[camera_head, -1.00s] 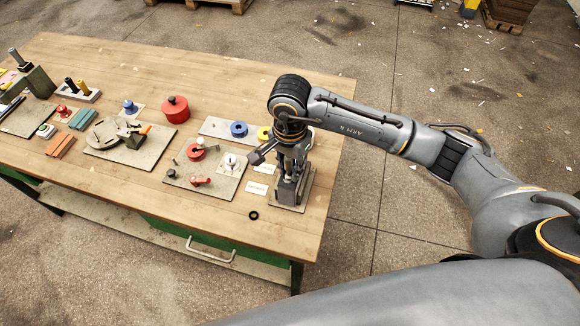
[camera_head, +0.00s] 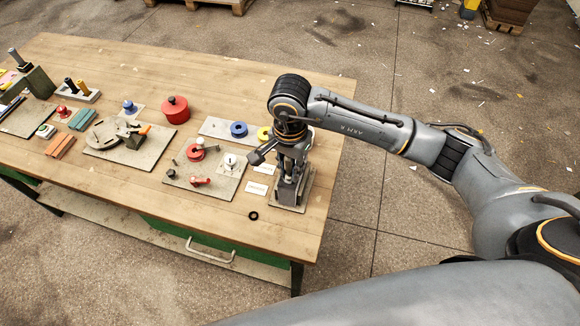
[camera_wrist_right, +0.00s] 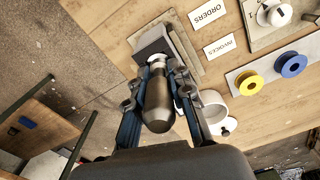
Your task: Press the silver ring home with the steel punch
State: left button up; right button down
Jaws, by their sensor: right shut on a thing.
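My right gripper (camera_head: 289,165) points down over the grey block (camera_head: 287,191) on a plate at the table's right end. In the wrist view, its two fingers (camera_wrist_right: 158,88) are shut on the steel punch (camera_wrist_right: 158,105), a dark, thick, round-ended bar. The punch's far end points to the dark block (camera_wrist_right: 155,43). A small pale band (camera_wrist_right: 157,60) shows at that end; I cannot tell whether it is the silver ring or whether the punch touches it. The gripper hides the top of the block in the head view. My left gripper is out of view.
A board with red parts (camera_head: 200,181) and a strip with blue (camera_head: 239,129) and yellow spools stand nearby. The table's right edge is close.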

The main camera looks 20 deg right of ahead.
jog(key=shift+w+r+p, duration=0.1)
jog(key=shift+r+p, duration=0.45)
jog(key=shift+r, duration=0.45)
jog(key=shift+r+p, duration=0.85)
jog(key=shift+r, duration=1.6)
